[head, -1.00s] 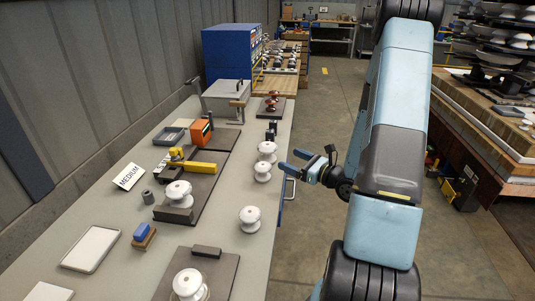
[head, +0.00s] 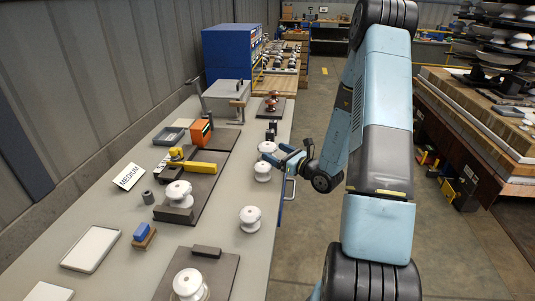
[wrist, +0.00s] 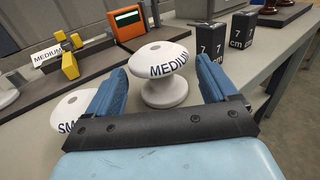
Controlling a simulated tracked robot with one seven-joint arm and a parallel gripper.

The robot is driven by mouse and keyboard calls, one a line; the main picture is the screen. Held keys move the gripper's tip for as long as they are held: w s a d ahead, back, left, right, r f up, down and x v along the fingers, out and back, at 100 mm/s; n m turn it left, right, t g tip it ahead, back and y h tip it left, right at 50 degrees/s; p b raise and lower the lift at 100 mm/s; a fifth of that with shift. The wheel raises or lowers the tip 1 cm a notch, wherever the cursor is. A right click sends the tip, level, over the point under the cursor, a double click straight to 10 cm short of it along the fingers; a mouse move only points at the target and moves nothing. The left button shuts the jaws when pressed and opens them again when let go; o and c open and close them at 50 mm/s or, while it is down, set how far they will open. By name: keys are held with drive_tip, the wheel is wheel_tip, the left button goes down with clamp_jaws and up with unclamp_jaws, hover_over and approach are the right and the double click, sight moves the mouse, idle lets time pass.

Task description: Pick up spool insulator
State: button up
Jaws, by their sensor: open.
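White spool insulators stand on the grey workbench (head: 222,230). One marked MEDIUM (wrist: 163,84) stands upright between my gripper's two blue fingers (wrist: 162,68) in the wrist view, ahead of the palm. Gaps show on both sides of it. My gripper is open and empty, and in the head view it reaches in over the bench's right edge (head: 278,156). There the insulator (head: 267,147) is partly hidden by the fingers. A second white insulator (head: 262,172) stands close on the near side. Its label (wrist: 70,110) begins "SM", the rest hidden by the left finger.
Black blocks marked 7 cm (wrist: 210,38) stand just beyond to the right. An orange device (head: 200,132) and a yellow caliper-like tool (head: 200,168) lie further left. More insulators stand nearer (head: 250,219). A MEDIUM sign (head: 128,177) stands at the left.

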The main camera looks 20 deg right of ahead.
sight(267, 148)
drive_tip(key=x, duration=0.5)
drive_tip(key=shift+s, duration=0.1)
drive_tip(key=shift+c, duration=0.3)
drive_tip(key=c, duration=0.9)
